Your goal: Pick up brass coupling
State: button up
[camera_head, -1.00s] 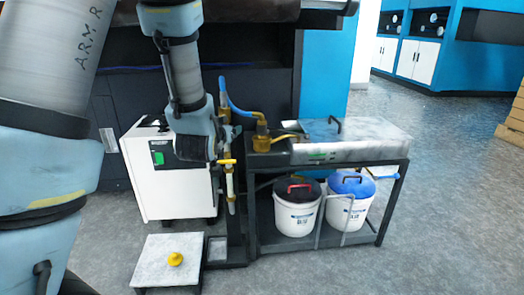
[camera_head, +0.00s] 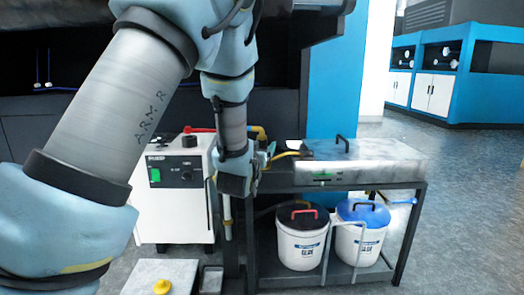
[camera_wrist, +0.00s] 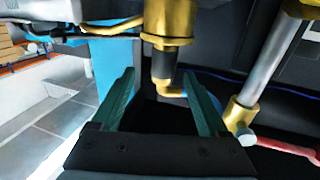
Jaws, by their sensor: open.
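In the wrist view a brass coupling (camera_wrist: 168,22) with a wide round body stands upright at the top centre. A dark section and a brass elbow (camera_wrist: 172,91) show below it. My gripper (camera_wrist: 159,76) is open and empty, its two teal fingers spread either side of the line to this fitting. The fitting appears beyond the fingertips; I cannot tell the exact gap. In the head view my wrist is beside the left end of the metal bench and hides most of the brass parts there.
A grey pipe (camera_wrist: 275,60) with a brass collar (camera_wrist: 240,114) and red handle stands close on the right. The bench (camera_head: 365,160) carries a metal box, with two buckets (camera_head: 300,240) below. A white cabinet (camera_head: 175,200) stands left. A yellow knob (camera_head: 162,287) sits on a low plate.

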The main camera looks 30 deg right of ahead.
aim_at(261, 143)
jog(key=shift+b+x, duration=0.7)
jog(key=shift+x, duration=1.65)
jog(key=shift+w+a, duration=0.15)
jog(key=shift+a, duration=0.05)
grip_shut()
